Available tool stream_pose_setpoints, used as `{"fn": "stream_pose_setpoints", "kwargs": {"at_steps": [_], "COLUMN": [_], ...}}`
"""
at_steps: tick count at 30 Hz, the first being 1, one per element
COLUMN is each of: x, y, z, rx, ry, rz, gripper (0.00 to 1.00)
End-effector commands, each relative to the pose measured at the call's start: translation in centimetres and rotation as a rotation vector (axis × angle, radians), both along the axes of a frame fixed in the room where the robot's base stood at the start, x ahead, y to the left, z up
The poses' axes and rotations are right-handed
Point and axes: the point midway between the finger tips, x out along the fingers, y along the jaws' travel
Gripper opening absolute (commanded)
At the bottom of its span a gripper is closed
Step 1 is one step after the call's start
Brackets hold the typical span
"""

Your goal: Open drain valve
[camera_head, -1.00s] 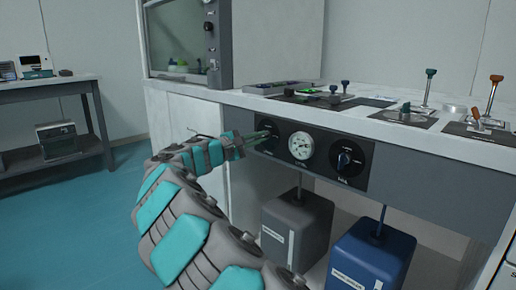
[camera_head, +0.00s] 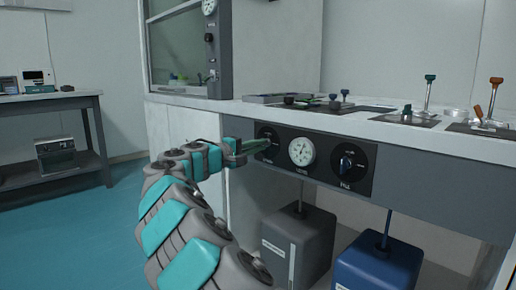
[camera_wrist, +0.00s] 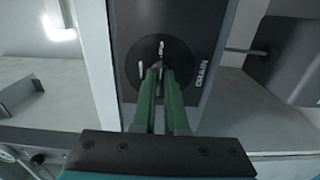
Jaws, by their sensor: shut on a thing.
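The drain valve is the left round black dial (camera_head: 265,133) on the dark front panel, largely covered by my fingers in the head view. In the wrist view its round black plate (camera_wrist: 132,56) sits beside the word DRAIN. My gripper (camera_head: 266,145) reaches it from the left. Its two green fingers (camera_wrist: 160,74) are shut on the small valve handle at the middle of the plate. Only the handle's pale tip (camera_wrist: 161,48) shows past the fingertips.
A round white gauge (camera_head: 301,150) and another black knob (camera_head: 347,163) are right of the valve on the panel. A grey canister (camera_head: 300,240) and a blue canister (camera_head: 380,262) stand below. The white tabletop (camera_head: 385,127) with knobs and handles overhangs the panel.

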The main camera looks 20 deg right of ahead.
Motion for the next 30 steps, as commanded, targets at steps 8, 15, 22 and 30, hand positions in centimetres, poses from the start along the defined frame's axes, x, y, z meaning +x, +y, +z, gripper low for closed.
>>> {"fn": "stream_pose_setpoints", "kwargs": {"at_steps": [8,15,22,30], "x": [0.0,0.0,0.0,-1.1], "y": [0.0,0.0,0.0,3.0], "z": [-0.1,-0.1,0.0,0.2], "rx": [0.002,0.001,0.001,-0.003], "ry": [0.001,0.001,0.001,0.001], "rz": [-0.002,-0.001,0.0,0.0], "gripper": [0.15,0.41,0.41,0.41]}}
